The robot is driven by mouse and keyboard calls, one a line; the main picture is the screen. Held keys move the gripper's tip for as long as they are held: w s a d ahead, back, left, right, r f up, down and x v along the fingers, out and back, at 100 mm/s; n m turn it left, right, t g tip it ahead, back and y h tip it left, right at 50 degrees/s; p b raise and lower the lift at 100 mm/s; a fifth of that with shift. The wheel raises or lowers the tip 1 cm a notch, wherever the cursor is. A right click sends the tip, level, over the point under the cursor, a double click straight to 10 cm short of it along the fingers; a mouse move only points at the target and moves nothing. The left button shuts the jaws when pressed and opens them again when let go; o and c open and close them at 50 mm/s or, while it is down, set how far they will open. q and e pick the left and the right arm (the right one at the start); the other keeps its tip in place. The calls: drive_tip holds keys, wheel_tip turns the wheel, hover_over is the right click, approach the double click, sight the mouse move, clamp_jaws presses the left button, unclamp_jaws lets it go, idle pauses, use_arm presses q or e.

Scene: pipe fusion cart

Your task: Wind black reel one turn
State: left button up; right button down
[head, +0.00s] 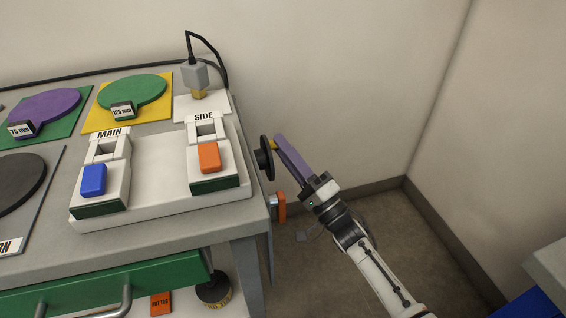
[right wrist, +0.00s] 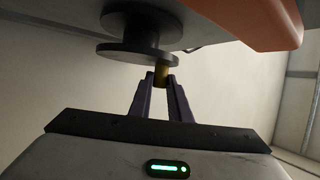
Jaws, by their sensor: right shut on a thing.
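The black reel (head: 263,158) is mounted on the right side of the cart, and its edge faces the head camera. In the right wrist view the reel (right wrist: 125,52) shows as a dark disc with a smaller hub above it. A short yellow handle (right wrist: 161,72) stands out from the reel near its rim. My right gripper (head: 279,143) is at the reel's upper right edge. In the wrist view its purple fingers (right wrist: 160,84) are closed around the end of the yellow handle. My left gripper is not in view.
The grey cart top (head: 150,226) bears a white unit with blue (head: 93,180) and orange (head: 209,157) blocks. An orange part (head: 279,207) sticks out below the reel. Beige walls stand behind and to the right. Open floor (head: 350,215) lies right of the cart.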

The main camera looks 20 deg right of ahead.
use_arm(q)
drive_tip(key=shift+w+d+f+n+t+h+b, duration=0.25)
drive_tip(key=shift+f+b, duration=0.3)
drive_tip(key=shift+b, duration=0.85)
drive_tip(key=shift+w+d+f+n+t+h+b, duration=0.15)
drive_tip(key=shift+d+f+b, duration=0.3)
drive_tip(key=shift+b, duration=0.9)
use_arm(e)
drive_tip(key=shift+s+f+n+t+y, duration=0.25)
drive_tip(key=shift+n+y, duration=0.35)
drive_tip(key=shift+y, duration=0.15)
drive_tip(key=shift+s+f+n+t+y, duration=0.1)
drive_tip(key=shift+n+t+y, duration=0.15)
drive_tip(key=shift+n+y, duration=0.45)
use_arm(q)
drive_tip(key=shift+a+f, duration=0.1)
use_arm(e)
drive_tip(key=c, duration=1.6)
unclamp_jaws()
drive_tip(key=shift+c, duration=0.2)
drive_tip(key=v, duration=1)
drive_tip(key=shift+f, duration=0.15)
